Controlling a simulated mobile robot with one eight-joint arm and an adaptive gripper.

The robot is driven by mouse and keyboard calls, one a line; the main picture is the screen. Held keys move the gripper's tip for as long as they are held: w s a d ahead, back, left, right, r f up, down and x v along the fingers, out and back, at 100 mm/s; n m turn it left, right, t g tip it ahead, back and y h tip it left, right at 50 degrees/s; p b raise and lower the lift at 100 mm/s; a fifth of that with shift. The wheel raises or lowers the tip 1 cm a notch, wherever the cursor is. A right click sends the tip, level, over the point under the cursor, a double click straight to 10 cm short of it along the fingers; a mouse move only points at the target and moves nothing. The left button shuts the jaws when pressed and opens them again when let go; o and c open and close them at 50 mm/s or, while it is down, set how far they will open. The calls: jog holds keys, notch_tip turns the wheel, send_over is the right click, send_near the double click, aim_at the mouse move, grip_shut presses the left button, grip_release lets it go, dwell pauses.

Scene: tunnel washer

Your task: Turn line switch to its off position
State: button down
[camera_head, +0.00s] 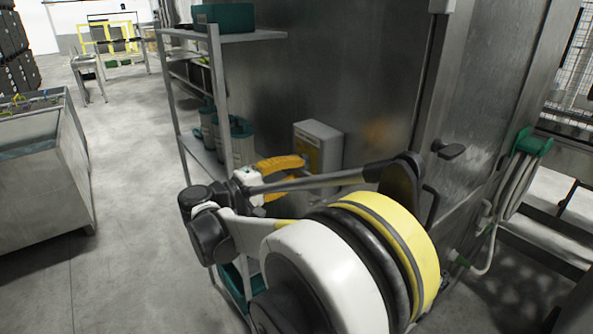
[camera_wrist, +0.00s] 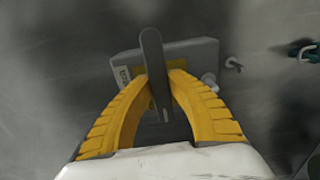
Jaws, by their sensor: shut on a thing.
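The line switch is a grey box (camera_head: 318,143) on the metal wall, with a dark handle (camera_wrist: 152,62) on its front in the wrist view. The handle stands close to upright in that picture, a little tilted. My gripper (camera_wrist: 160,88) has its two yellow fingers around the handle, shut on it. In the head view my gripper (camera_head: 300,172) reaches the box from the left. The handle is hidden there behind the fingers and arm. A small label (camera_wrist: 123,76) shows at the left of the box, its text unreadable.
A metal shelf rack (camera_head: 192,140) with green canisters (camera_head: 240,143) stands close left of the switch. A door handle (camera_head: 448,149) and a coiled hose on a green holder (camera_head: 530,145) are at the right. A metal bin (camera_head: 75,140) stands far left; the floor between is clear.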

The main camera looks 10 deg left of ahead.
jog(key=shift+r, duration=0.1)
jog(key=c, duration=1.3)
grip_release()
jog(key=shift+o, duration=0.2)
jog(key=v, duration=1.2)
jog(key=shift+w+d, duration=0.1)
